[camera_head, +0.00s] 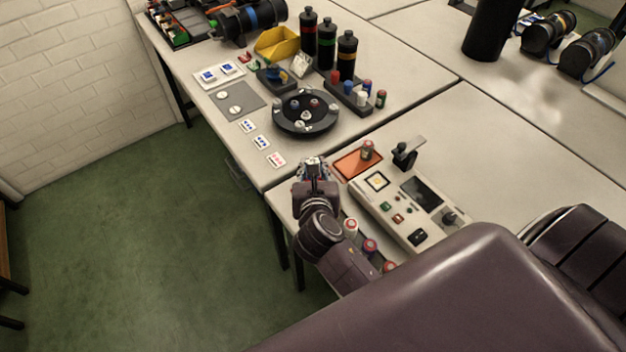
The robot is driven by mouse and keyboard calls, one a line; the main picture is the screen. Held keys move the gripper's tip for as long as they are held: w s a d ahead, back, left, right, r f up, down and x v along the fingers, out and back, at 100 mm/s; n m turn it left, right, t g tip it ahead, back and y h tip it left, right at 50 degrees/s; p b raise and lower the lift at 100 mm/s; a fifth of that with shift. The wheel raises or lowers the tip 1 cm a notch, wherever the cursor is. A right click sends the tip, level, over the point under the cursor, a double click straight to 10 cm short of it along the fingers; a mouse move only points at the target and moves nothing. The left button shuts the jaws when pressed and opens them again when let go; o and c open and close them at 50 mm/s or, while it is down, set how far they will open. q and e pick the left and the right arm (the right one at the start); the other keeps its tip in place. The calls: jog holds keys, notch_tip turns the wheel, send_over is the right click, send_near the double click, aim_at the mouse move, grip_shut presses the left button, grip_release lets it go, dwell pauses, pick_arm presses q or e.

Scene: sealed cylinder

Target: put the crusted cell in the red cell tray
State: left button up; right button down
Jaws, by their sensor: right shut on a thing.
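The red cell tray (348,169) is a flat orange-red tray at the left end of the pale control panel. One small brownish cell with a reddish top (367,150) stands in it. I cannot tell whether this is the crusted cell. My right gripper (313,162) is just left of the tray, near the table's front edge. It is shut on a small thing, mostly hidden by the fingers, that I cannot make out. My left gripper is not in view.
The control panel (405,216) has buttons, a screen and a black clamp (404,155) behind it. Several cells, one red-topped (351,227), stand beside my right arm. A round black carousel (306,126), a cell rack (347,98) and cards (275,160) lie farther back.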

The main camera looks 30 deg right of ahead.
jog(key=shift+f, duration=0.75)
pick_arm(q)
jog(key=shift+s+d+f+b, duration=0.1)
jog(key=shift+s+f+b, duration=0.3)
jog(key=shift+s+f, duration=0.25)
pick_arm(e)
jog(key=shift+f, duration=1.9)
jog(key=shift+f, duration=0.25)
jog(key=c, duration=1.9)
grip_release()
jog(key=shift+f, duration=0.1)
jog(key=shift+c, duration=0.2)
